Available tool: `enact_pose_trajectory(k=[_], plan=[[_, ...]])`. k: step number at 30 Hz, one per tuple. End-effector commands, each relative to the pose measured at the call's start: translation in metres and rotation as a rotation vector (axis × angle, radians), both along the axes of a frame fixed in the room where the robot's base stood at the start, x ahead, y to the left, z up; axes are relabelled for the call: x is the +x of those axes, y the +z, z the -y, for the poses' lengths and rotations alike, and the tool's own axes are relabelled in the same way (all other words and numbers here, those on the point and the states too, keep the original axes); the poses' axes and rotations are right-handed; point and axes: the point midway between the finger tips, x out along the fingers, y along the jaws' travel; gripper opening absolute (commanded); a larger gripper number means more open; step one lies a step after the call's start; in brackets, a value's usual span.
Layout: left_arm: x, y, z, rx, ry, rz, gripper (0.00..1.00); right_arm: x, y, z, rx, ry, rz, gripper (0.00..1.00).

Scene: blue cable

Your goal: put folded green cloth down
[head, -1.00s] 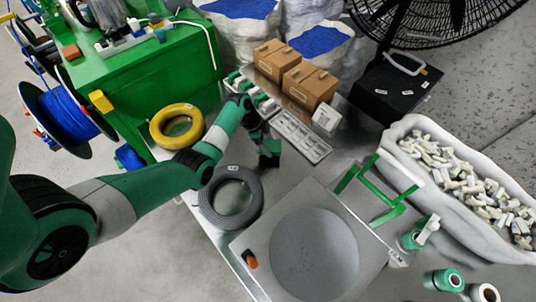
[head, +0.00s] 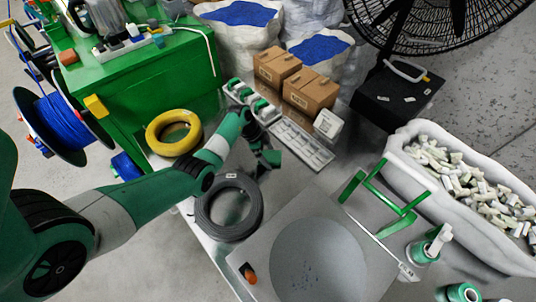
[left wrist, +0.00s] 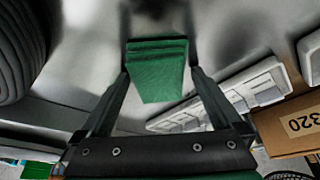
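The folded green cloth (left wrist: 158,72) shows in the left wrist view as a thick, layered green block between my fingertips. My left gripper (left wrist: 158,78) has a finger against each side of it and appears shut on it. In the head view, the cloth (head: 270,158) is a small green patch at the end of my left gripper (head: 262,150), over the grey table between the dark cable coil and the white tray. I cannot tell whether its underside touches the table. My right gripper is not in view.
A dark grey cable coil (head: 229,207) lies close to the left of the cloth, with a yellow coil (head: 174,132) beyond it. A white compartment tray (head: 303,147) and brown boxes (head: 310,90) stand right and behind. A grey plate (head: 315,250) fills the front.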

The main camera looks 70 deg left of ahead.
Motion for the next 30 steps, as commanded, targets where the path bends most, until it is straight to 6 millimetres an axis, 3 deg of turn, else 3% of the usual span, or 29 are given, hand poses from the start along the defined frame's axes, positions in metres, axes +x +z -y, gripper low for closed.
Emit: enact_pose_trajectory(k=[8,21,25,30], plan=[[0.0,0.004,0.0,0.0,-0.001,0.0,1.0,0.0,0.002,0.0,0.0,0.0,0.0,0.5],[-0.031,0.095,-0.016,0.0,0.001,0.0,1.0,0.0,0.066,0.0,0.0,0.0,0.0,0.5],[-0.038,0.11,-0.02,0.0,0.0,0.001,1.0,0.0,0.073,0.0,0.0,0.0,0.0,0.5],[-0.041,0.114,-0.021,-0.002,-0.001,-0.001,1.0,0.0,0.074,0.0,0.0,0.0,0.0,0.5]])
